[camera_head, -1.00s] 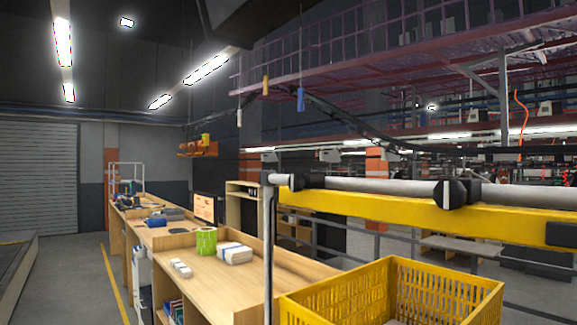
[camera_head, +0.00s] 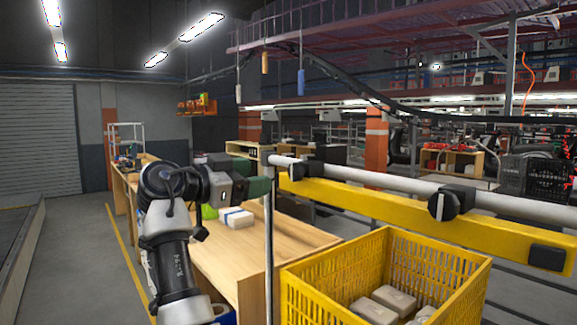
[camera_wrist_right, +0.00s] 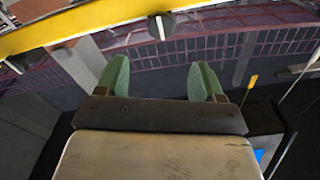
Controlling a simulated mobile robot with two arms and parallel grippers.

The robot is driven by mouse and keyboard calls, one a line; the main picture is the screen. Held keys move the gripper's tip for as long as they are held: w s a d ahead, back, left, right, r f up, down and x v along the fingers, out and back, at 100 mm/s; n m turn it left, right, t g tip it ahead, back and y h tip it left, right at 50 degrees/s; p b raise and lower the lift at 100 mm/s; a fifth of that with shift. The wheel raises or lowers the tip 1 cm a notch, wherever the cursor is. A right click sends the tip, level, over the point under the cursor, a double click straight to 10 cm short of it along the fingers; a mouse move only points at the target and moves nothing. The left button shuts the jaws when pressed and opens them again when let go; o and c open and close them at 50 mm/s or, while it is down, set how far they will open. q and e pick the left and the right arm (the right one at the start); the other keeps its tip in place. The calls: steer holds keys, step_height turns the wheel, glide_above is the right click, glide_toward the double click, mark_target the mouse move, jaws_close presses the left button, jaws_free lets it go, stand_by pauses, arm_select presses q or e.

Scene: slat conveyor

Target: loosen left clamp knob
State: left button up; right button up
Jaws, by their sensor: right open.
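The left clamp knob (camera_head: 297,171) is dark, at the left end of the grey pipe over the yellow beam (camera_head: 400,214). A second dark clamp knob (camera_head: 443,205) with a pale bar sits farther right. My right gripper (camera_head: 264,188), with green fingers, is just left of the left clamp knob, near the upright post. In the wrist view my right gripper (camera_wrist_right: 161,80) is open, with nothing between its fingers. Two knobs with pale bars show there beyond the fingertips, one knob (camera_wrist_right: 160,27) at the top and one (camera_wrist_right: 16,63) at left. My left gripper is out of view.
A yellow crate (camera_head: 322,277) with several pale packages (camera_head: 372,311) stands below the beam. A thin grey post (camera_head: 268,250) rises beside the left knob. A wooden bench (camera_head: 255,250) with a white package (camera_head: 237,218) is behind my arm. The floor at left is clear.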

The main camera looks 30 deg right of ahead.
mark_target(293, 171)
steer(key=d+p, duration=0.1)
steer(key=d, duration=0.2)
steer(key=d+p, duration=0.1)
steer(key=d, duration=0.2)
steer(key=d+p, duration=0.1)
steer(key=d, duration=0.2)
steer(key=shift+w+p, duration=0.35)
steer(key=shift+p, duration=0.05)
steer(key=shift+w+d+f, duration=0.1)
steer(key=shift+d, duration=0.2)
steer(key=c, duration=0.9)
